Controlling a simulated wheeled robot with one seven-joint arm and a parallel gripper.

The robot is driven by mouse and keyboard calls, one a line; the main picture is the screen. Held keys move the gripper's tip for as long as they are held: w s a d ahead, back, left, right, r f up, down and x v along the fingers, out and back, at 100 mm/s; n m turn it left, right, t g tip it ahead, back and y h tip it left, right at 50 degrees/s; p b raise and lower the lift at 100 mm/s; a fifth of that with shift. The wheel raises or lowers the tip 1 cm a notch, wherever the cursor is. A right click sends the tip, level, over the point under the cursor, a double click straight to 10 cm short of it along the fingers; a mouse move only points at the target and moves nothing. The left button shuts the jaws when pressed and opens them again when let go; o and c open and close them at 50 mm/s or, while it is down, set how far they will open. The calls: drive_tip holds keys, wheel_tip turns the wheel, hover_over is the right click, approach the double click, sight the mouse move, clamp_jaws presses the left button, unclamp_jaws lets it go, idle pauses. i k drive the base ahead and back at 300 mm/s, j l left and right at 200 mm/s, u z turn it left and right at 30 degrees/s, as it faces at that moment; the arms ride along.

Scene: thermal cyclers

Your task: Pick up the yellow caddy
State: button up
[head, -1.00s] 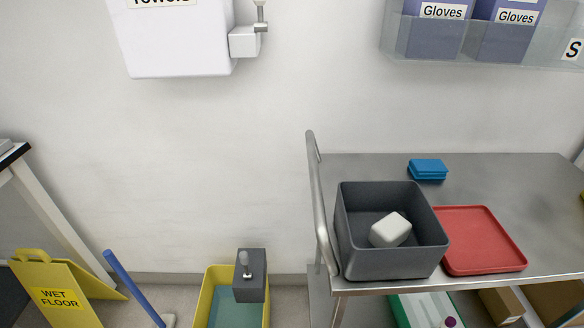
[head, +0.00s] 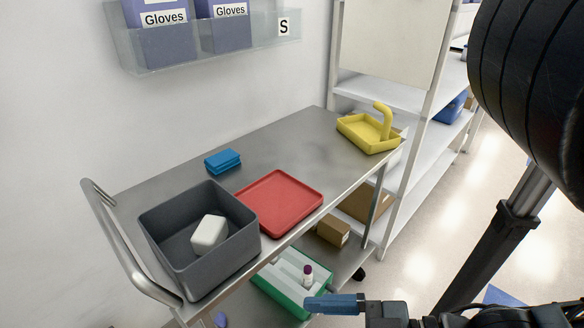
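The yellow caddy (head: 380,147) stands at the far right end of the steel cart top (head: 300,145). It is a shallow tray with an upright, curved handle on its right side, and it looks empty. My gripper (head: 334,304) is at the bottom of the view, low in front of the cart and well apart from the caddy. One blue finger shows, pointing left; the other finger is not clearly seen, so its opening cannot be told.
A grey bin (head: 190,262) with a white block (head: 208,234), a red tray (head: 280,203) and blue sponges (head: 222,161) are on the cart. A green crate (head: 278,293) and cardboard boxes (head: 332,230) are below. White shelving (head: 398,98) stands behind the caddy.

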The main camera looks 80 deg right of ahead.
sight(372, 137)
drive_tip(key=k+z, duration=0.15)
drive_tip(key=z, duration=2)
drive_tip(key=j+z, duration=0.15)
drive_tip(key=z, duration=1.4)
drive_tip(key=k+j+z, duration=0.3)
drive_tip(key=k+j, duration=0.55)
drive_tip(key=j, duration=0.1)
